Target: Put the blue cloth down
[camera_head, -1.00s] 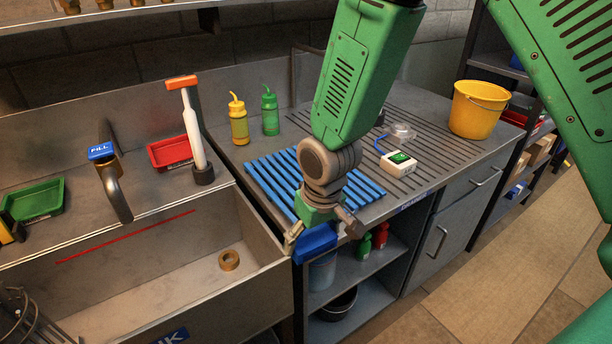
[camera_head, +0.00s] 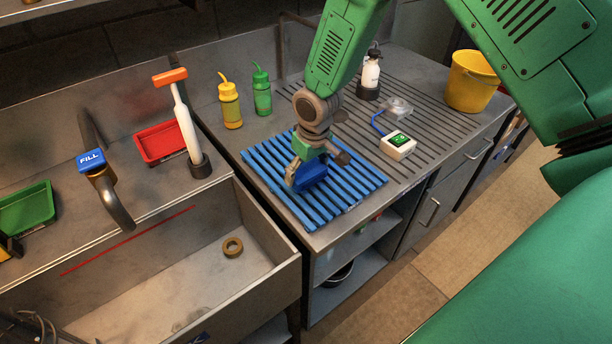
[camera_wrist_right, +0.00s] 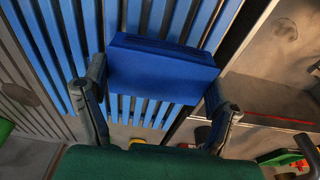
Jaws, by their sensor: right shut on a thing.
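The blue cloth (camera_head: 311,176) is a dark blue folded block held at my right gripper (camera_head: 316,172), over the slatted blue rack (camera_head: 340,204) on the counter. In the right wrist view the cloth (camera_wrist_right: 160,68) sits between the two fingers of the right gripper (camera_wrist_right: 158,100), with the blue slats (camera_wrist_right: 60,45) behind it. The right gripper is shut on the cloth. I cannot tell whether the cloth touches the slats. My left gripper is not in view.
The sink basin (camera_head: 150,290) lies to the left, with a tap (camera_head: 108,190). Yellow (camera_head: 230,105) and green (camera_head: 262,92) bottles stand behind the rack. A small scale display (camera_head: 398,145) and a yellow bucket (camera_head: 470,82) are to the right.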

